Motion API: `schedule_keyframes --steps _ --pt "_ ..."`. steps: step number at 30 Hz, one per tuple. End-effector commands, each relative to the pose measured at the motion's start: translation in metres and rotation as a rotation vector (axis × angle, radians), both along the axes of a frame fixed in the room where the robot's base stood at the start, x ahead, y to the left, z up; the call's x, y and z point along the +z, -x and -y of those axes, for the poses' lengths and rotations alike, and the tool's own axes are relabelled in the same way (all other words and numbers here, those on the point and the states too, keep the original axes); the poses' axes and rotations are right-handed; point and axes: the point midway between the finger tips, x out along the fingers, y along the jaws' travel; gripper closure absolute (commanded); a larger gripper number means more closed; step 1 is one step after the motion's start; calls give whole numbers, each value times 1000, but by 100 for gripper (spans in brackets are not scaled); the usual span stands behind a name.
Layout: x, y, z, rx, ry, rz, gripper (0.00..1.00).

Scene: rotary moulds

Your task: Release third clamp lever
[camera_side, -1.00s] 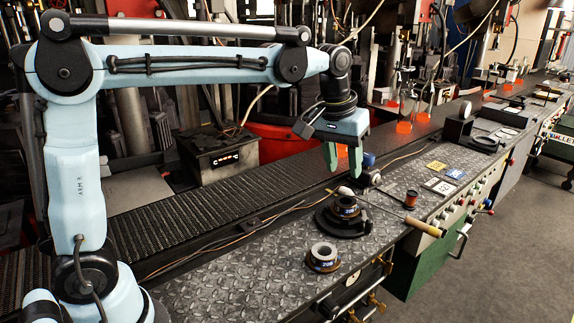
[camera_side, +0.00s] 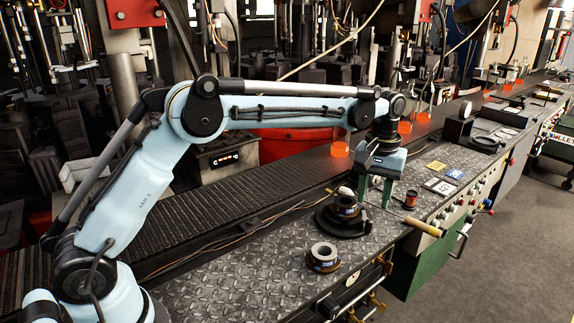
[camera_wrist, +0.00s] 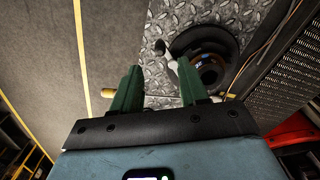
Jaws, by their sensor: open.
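A dark round mould (camera_side: 322,218) with a ring marked 208 (camera_side: 347,205) stands on the metal-plate bench. In the wrist view the mould (camera_wrist: 232,42) is at the upper right, partly behind the right finger. A pale, lever-like part (camera_wrist: 160,46) shows at its left edge, beyond the fingertips. I cannot tell which lever is the third clamp lever. My gripper (camera_side: 374,203) points down just behind and right of the mould, its green fingers apart and holding nothing. In the wrist view my gripper (camera_wrist: 158,66) is open; contact with the lever-like part cannot be judged.
A rod with a yellowish handle (camera_side: 428,228) lies across the bench, close by the fingers. A loose ring (camera_side: 323,257) sits nearer the front, and a red-brown spool (camera_side: 410,199) stands to the right. Square plates (camera_side: 437,166) lie farther back. Bare bench plate (camera_side: 240,270) is clear at front left.

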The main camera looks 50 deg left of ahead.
Motion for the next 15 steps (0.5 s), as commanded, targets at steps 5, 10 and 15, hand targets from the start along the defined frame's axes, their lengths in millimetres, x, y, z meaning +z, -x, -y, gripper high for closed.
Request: schedule_keyframes --steps 5,10,15 --pt "-34 0 0 0 0 0 57" --pt "-60 0 0 0 0 1 57" --pt "-74 0 0 0 0 1 57"
